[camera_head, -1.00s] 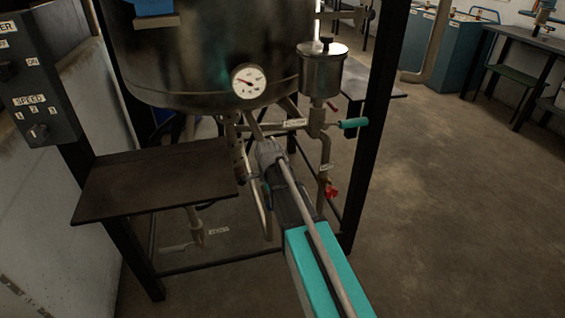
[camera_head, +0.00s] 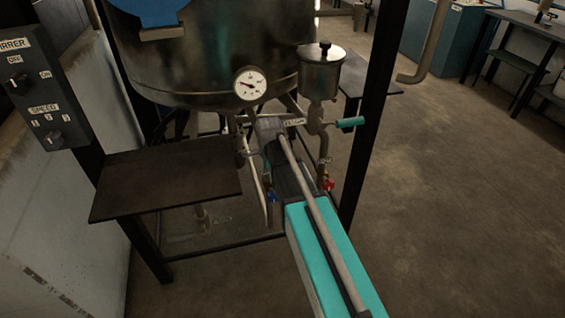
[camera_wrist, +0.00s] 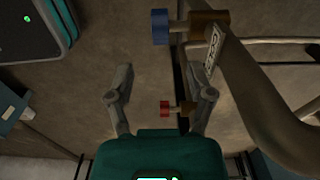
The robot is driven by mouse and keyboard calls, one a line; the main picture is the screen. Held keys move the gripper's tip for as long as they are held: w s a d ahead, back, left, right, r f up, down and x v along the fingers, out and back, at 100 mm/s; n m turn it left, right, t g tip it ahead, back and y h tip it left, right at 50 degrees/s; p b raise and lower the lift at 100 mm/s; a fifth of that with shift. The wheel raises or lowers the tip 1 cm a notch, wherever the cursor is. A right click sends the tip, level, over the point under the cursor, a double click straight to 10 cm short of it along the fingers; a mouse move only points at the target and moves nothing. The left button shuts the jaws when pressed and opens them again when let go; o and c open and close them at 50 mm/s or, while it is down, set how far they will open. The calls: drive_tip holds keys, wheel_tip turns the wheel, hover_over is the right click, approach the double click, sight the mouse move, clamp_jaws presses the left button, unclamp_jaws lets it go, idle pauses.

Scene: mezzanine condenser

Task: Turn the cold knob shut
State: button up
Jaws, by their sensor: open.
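The blue knob (camera_wrist: 160,27) shows at the top of the wrist view, on a brassy valve (camera_wrist: 208,25) on a pipe with a small tag (camera_wrist: 214,50). The tag's lettering is too skewed to read surely. The blue knob also shows small in the head view (camera_head: 271,196), just left of my arm. My gripper (camera_wrist: 161,80) is open and empty in the wrist view. The blue knob lies beyond the fingertips, apart from them. A red knob (camera_wrist: 165,108) shows between the fingers, seemingly farther off. In the head view my arm hides the fingers.
The steel tank (camera_head: 210,60) with a gauge (camera_head: 250,83) stands above my arm. A dark shelf (camera_head: 165,182) is at left, and a black frame leg (camera_head: 372,110) at right. A thick curved pipe (camera_wrist: 265,110) runs close to the right finger. Open floor lies at right.

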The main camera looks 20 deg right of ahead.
drive_tip(key=s+r+n+p, duration=1.4)
drive_tip(key=n, duration=0.1)
drive_tip(key=shift+d+r+n, duration=0.25)
drive_tip(key=shift+r+n, duration=0.05)
idle(0.7)
idle(0.3)
wheel_tip(320, 180, up, 8)
drive_tip(key=s+n+p, duration=0.2)
drive_tip(key=p, duration=0.6)
drive_tip(key=shift+r, duration=0.2)
